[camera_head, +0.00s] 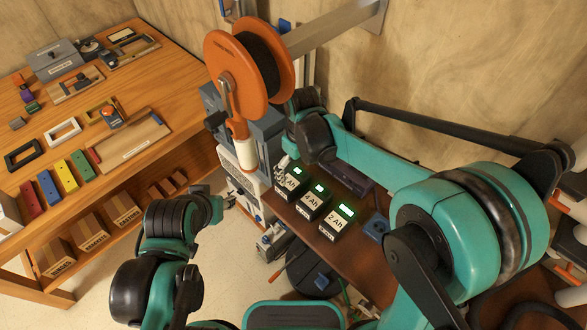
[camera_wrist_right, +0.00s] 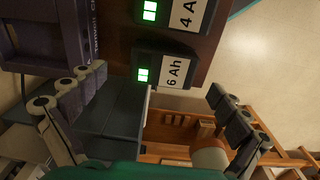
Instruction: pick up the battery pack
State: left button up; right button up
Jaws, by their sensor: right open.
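Three dark battery packs with green lights and white labels stand in a row on a brown shelf (camera_head: 365,262). The 6 Ah pack (camera_head: 293,181) is the far left one, then the 4 Ah pack (camera_head: 314,203) and the 2 Ah pack (camera_head: 338,221). In the right wrist view, the 6 Ah pack (camera_wrist_right: 163,70) is nearest my fingers, with the 4 Ah pack (camera_wrist_right: 176,16) beyond it. My right gripper (camera_wrist_right: 152,86) is open and empty, its fingers spread to either side of the 6 Ah pack's near end. My left arm's end (camera_head: 213,207) is low at left; its jaws are unclear.
An orange cable reel (camera_head: 243,73) hangs just left of my right wrist. A blue-grey box (camera_head: 376,227) sits right of the packs. A wooden workbench (camera_head: 170,75) with tools and coloured blocks fills the left. The wall closes the back.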

aim_at(293, 179)
jog(key=shift+w+a+f, duration=0.4)
jog(key=shift+a, duration=0.1)
jog(key=shift+a+f+n, duration=0.15)
jog(key=shift+a+n, duration=0.1)
jog(key=shift+n, duration=0.05)
jog(key=shift+s+a+f, duration=0.1)
jog(key=shift+f, duration=0.2)
notch_tip(293, 179, down, 7)
jog(key=shift+f+b, duration=0.2)
jog(key=shift+b, duration=1)
jog(key=shift+r, duration=0.1)
jog(key=c, duration=0.8)
